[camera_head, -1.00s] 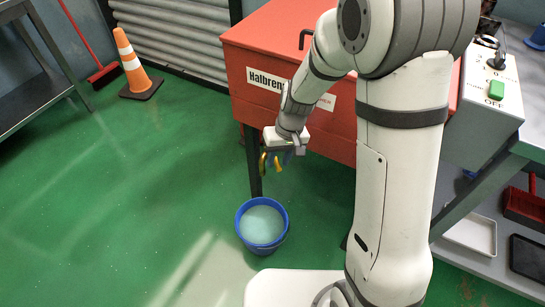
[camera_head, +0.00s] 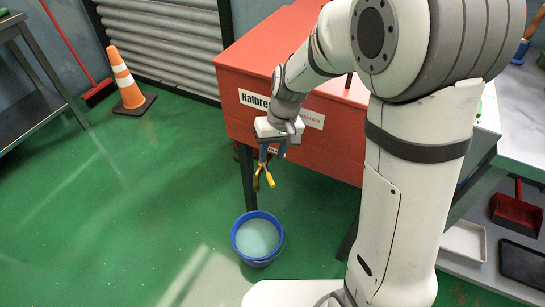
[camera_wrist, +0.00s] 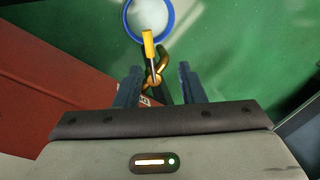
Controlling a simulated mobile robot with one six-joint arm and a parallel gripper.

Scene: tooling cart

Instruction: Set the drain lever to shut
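The drain lever (camera_head: 270,179) has a yellow handle and sits at a brass drain valve (camera_head: 258,175) below the front of the red tank (camera_head: 330,140). In the wrist view the yellow handle (camera_wrist: 148,44) points up the picture, towards the bucket, and the brass valve (camera_wrist: 152,82) lies between my fingers' lines. My gripper (camera_head: 272,155) is just above the lever in the head view. In the wrist view my gripper (camera_wrist: 158,68) has its two dark fingers apart, one on each side of the valve. I cannot tell whether a finger touches the lever.
A blue bucket (camera_head: 238,252) with pale liquid stands on the green floor below the valve. A tank leg (camera_head: 248,180) is close on the left. A grey bench (camera_head: 520,150) is at the right; an orange cone (camera_head: 124,82) stands far left.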

